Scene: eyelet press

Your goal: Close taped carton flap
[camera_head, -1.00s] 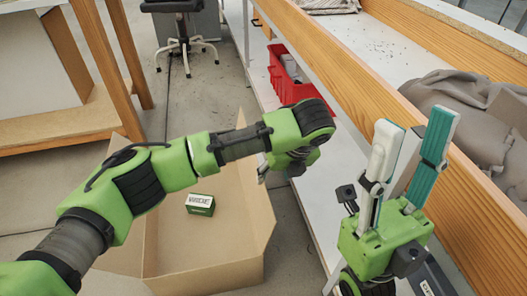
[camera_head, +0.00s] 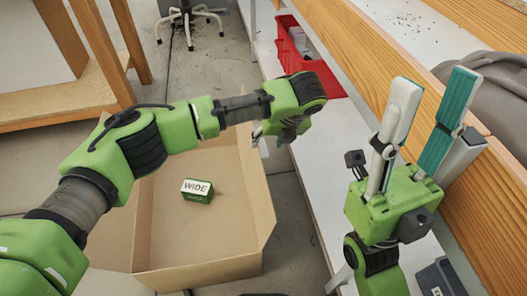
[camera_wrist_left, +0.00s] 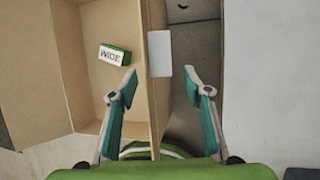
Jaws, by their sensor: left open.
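An open brown carton (camera_head: 262,205) stands on the floor. A small green-and-white box (camera_head: 197,191) marked WIDE lies in it and also shows in the left wrist view (camera_wrist_left: 114,54). My left gripper (camera_head: 272,134) is over the carton's far right part, its fingers mostly hidden in the head view. In the left wrist view my left gripper (camera_wrist_left: 162,78) is open, one finger on each side of a carton edge in the picture. A white patch (camera_wrist_left: 160,54) lies at that edge; contact cannot be told. My right gripper (camera_head: 435,82) is open and empty, fingers pointing up.
A wood-edged bench (camera_head: 357,55) runs along the right, with a red bin (camera_head: 310,65) on its lower shelf. Grey cloth (camera_head: 490,75) lies on the bench. A wooden-legged table (camera_head: 60,115) and a chair base (camera_head: 187,14) are behind.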

